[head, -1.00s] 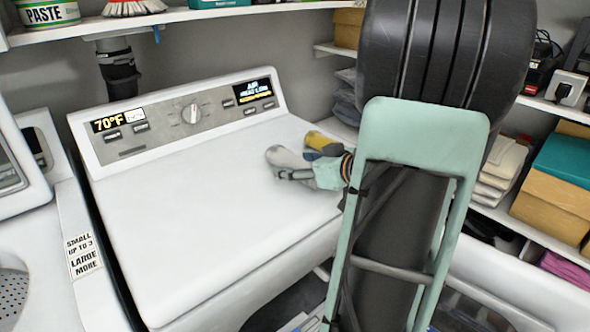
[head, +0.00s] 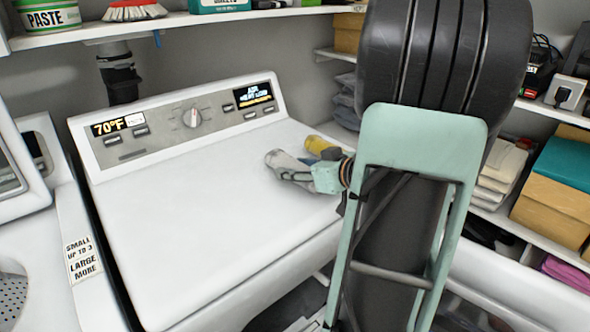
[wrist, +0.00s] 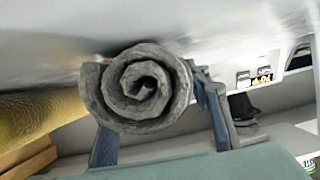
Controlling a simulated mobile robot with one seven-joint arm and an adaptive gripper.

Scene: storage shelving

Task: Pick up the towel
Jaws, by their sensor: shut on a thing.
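The towel (wrist: 140,85) is a grey roll, seen end-on as a spiral in the wrist view. My gripper (wrist: 155,100) is shut on it, with one blue-grey finger on each side. In the head view my gripper (head: 284,168) is over the right part of the white appliance top, and the grey towel (head: 283,159) shows at its fingers. Part of the towel is hidden by the fingers. I cannot tell whether the towel touches the white top.
A yellow object (head: 318,145) is just behind my gripper; it also shows at the left of the wrist view (wrist: 45,120). The control panel (head: 185,120) rises at the back. Shelves with folded cloths (head: 500,172) and boxes (head: 555,195) stand at right. Most of the white top (head: 190,215) is clear.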

